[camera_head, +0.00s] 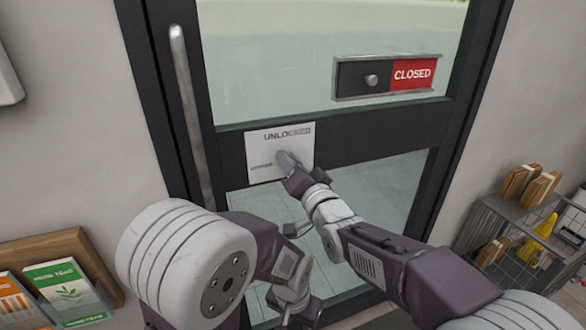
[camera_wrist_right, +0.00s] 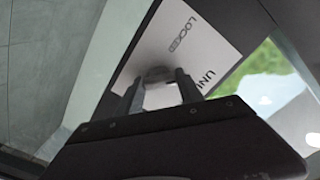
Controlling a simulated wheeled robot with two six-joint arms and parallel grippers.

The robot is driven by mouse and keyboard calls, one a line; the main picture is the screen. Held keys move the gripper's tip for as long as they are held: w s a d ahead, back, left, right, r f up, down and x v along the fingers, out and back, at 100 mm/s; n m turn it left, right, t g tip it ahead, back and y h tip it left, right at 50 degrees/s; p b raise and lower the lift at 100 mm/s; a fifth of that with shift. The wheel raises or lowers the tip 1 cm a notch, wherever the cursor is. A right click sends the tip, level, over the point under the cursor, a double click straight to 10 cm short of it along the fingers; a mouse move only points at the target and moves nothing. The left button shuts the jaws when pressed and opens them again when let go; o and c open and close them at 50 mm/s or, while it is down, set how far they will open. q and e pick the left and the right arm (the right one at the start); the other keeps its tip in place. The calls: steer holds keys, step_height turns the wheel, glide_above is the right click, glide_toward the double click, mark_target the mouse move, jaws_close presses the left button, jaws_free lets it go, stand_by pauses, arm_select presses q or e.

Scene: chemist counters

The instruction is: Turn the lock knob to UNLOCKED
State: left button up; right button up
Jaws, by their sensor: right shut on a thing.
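In the right wrist view the plate (camera_wrist_right: 205,50) shows "LOCKED" and part of "UNL". The grey round lock knob (camera_wrist_right: 157,73) sits on the plate; in the head view it is mostly hidden by my right gripper (camera_head: 290,163). My right gripper's fingers (camera_wrist_right: 160,92) are shut on the knob. My left gripper (camera_head: 294,308) is low in front of the door; its jaws are not clear. The knob's pointing direction cannot be told.
The glass door has a dark frame and a vertical handle (camera_head: 190,110) at left. A sliding sign (camera_head: 388,76) reads "CLOSED" on red. A leaflet rack (camera_head: 50,252) is at lower left; a wire basket (camera_head: 515,228) with packets stands at right.

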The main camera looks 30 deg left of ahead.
steer(key=shift+m+b, duration=0.8)
steer(key=shift+m, duration=3.9)
steer(key=o, duration=1.4)
steer(key=v, duration=0.9)
